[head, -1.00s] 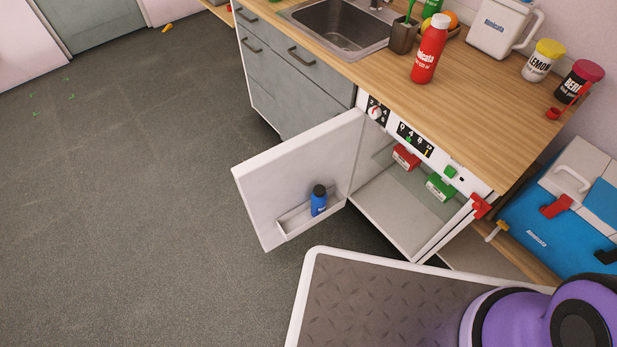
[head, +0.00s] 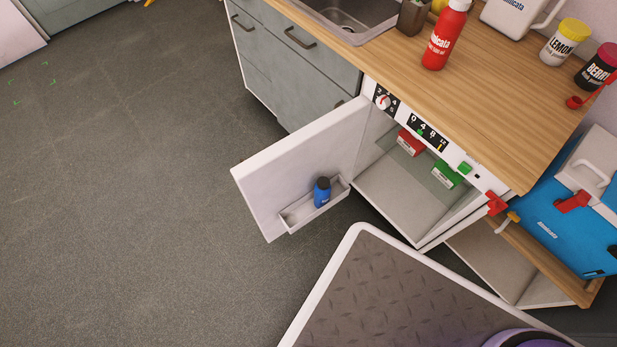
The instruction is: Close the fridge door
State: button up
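The fridge door (head: 296,165) is white and stands wide open, swung out to the left from the small fridge under the counter. A door shelf (head: 313,205) on its inner face holds a blue bottle (head: 322,191). The fridge interior (head: 405,197) is open to view, with a red box (head: 410,142) and a green box (head: 447,174) near its top. A red latch piece (head: 496,204) is at the right front edge of the fridge. My gripper is not in view; only a purple part of my body shows at the bottom right.
My own base platform fills the bottom middle, close in front of the fridge opening. A wooden counter (head: 500,110) with a sink (head: 345,18) and a red bottle (head: 446,36) is above. A blue cooler (head: 570,225) stands at right. The grey floor (head: 130,200) at left is clear.

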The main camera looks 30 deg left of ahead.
aim_at(276, 184)
jog(key=k+j+z, duration=0.1)
jog(key=j, duration=0.3)
jog(key=k+j+z, duration=0.1)
jog(key=j, duration=0.3)
jog(key=k+j+z, duration=0.1)
jog(key=j, duration=0.25)
jog(key=k+j, duration=0.1)
jog(key=j, duration=0.3)
jog(key=k+j+z, duration=0.15)
jog(key=j, duration=0.2)
jog(key=k+j+z, duration=0.1)
jog(key=j, duration=0.25)
jog(key=k+j, duration=0.15)
jog(key=j, duration=0.25)
jog(key=k+j, duration=0.15)
jog(key=j, duration=0.2)
jog(key=k+j, duration=0.1)
jog(key=j, duration=0.3)
jog(key=k+j+z, duration=0.1)
jog(key=j, duration=0.3)
jog(key=i+j+z, duration=0.2)
jog(key=j, duration=0.2)
jog(key=i+j+z, duration=0.2)
jog(key=j, duration=0.2)
jog(key=k+l+u, duration=0.5)
jog(key=k+l, duration=0.05)
jog(key=l, duration=0.05)
